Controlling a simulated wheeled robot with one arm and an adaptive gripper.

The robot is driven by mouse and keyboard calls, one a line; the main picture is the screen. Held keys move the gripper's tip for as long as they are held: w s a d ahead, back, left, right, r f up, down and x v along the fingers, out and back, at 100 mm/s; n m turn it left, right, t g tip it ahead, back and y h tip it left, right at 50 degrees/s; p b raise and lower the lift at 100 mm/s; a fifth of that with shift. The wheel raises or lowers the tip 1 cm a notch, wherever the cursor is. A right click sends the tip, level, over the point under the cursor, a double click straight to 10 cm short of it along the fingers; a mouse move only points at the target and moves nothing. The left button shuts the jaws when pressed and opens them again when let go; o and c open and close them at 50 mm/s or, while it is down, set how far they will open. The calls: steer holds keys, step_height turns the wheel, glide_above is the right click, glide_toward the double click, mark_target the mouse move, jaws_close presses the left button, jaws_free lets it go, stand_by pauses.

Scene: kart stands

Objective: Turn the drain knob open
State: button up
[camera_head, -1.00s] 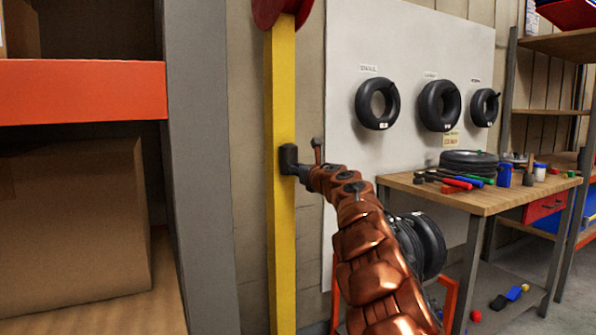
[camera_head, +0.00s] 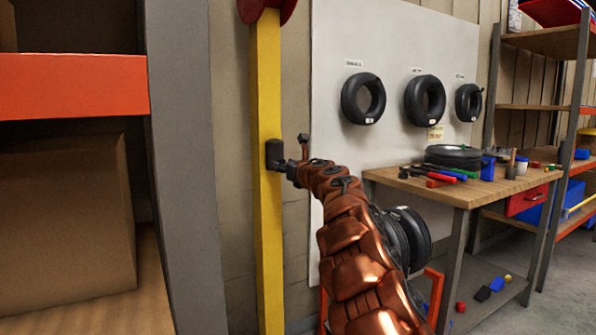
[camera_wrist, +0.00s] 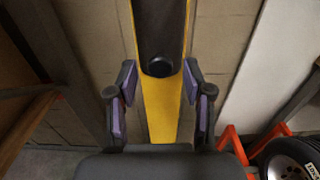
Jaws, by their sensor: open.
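A round black knob (camera_wrist: 160,67) sits at the lower end of a dark panel (camera_wrist: 160,25) on the yellow post (camera_wrist: 160,115) in the wrist view. I cannot tell whether this knob is the drain knob or which way it is turned. My gripper (camera_wrist: 158,100) is open, with its purple-padded fingers on either side of the post and below the knob in the picture. I see no contact with the knob. In the head view my arm reaches up to a black part (camera_head: 274,154) at the yellow post (camera_head: 267,220); the knob cannot be made out there.
A grey upright (camera_head: 185,170) and shelf with a cardboard box (camera_head: 70,220) stand left of the post. A white board (camera_head: 400,50) with tyres and a workbench (camera_head: 470,190) with tools stand to the right. A red-orange stand (camera_wrist: 240,145) is low right in the wrist view.

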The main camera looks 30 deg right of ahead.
steer(key=s+a, duration=0.1)
steer(key=s, duration=1)
steer(key=shift+s, duration=0.15)
stand_by(0.3)
stand_by(0.4)
steer(key=shift+r, duration=0.1)
